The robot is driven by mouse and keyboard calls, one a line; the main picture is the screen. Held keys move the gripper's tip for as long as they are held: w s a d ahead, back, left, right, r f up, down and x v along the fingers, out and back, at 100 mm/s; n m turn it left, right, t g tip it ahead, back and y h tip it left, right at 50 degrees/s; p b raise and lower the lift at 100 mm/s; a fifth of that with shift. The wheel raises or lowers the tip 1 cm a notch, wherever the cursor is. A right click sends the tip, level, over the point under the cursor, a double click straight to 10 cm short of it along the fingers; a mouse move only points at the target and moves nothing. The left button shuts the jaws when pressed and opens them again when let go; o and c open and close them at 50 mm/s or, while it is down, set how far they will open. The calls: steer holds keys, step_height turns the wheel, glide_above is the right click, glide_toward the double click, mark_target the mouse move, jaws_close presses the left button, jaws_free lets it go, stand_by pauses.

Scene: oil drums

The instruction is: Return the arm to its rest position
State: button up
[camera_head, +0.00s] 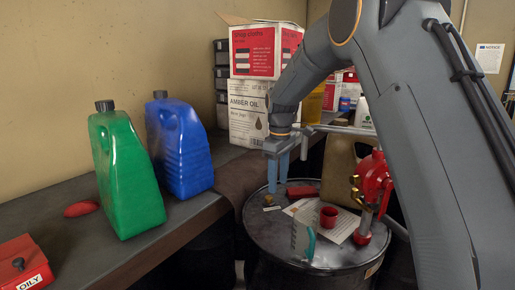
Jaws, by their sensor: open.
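My arm (408,90) comes in from the right and bends over at the top of the view. My gripper (278,174) hangs from it, pointing down above the back left part of a dark oil drum (262,229). Its two bluish fingers are apart, with nothing seen between them. A small yellowish piece (268,200) lies on the drum top just below the fingertips. I cannot tell how much height separates them.
Green (126,175) and blue (180,148) jugs stand on the left bench (70,245). Boxes (250,110) stand behind my gripper.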

steer(key=s+d+m, duration=0.2)
steer(key=s, duration=0.2)
steer(key=s+d+f+m+t, duration=0.1)
steer(key=s+d+m, duration=0.1)
steer(key=s, duration=0.3)
steer(key=s+d+f+m, duration=0.1)
steer(key=s+d+m, duration=0.1)
steer(key=s+d, duration=0.2)
steer(key=shift+s+d+f, duration=0.2)
steer(key=shift+s, duration=0.3)
steer(key=s+d+f+m+t, duration=0.1)
steer(key=s+d+f+m, duration=0.15)
steer(key=s, duration=0.55)
steer(key=s+d+f+m, duration=0.2)
steer(key=s+m, duration=0.1)
steer(key=s, duration=0.5)
step_height(320, 180, down, 11)
steer(key=g+b, duration=0.1)
steer(key=b, duration=0.9)
steer(key=shift+s+g, duration=0.3)
steer(key=shift+s, duration=0.05)
